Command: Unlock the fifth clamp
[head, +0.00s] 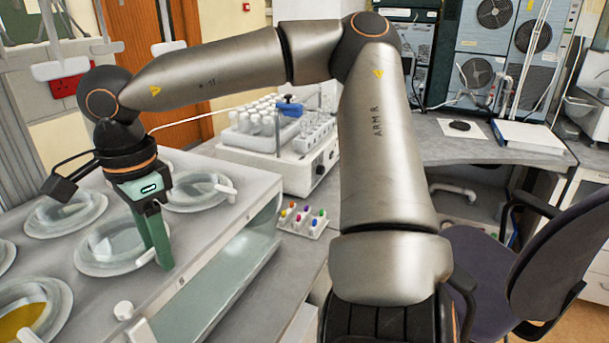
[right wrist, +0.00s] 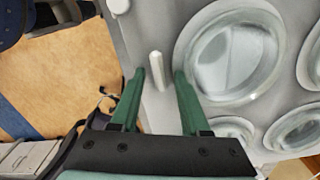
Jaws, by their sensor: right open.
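My right gripper (head: 158,258) reaches down over the front edge of the white tablet tester top, its green fingers open. In the right wrist view, the fingers (right wrist: 158,74) stand one on each side of a slim white clamp lever (right wrist: 156,70), with gaps on both sides. In the head view that lever is partly hidden by the fingers. Another clamp lever (head: 225,189) sits farther back beside a round vessel lid, and a white knob (head: 123,310) is nearer the front. Which clamp is the fifth cannot be told. My left gripper is not in view.
Round clear vessel lids (head: 110,247) fill the tester top, one over yellow liquid (head: 22,318). A sampler with vials (head: 265,120) and a small rack with coloured caps (head: 303,220) stand beyond. A dark chair (head: 560,250) is at right.

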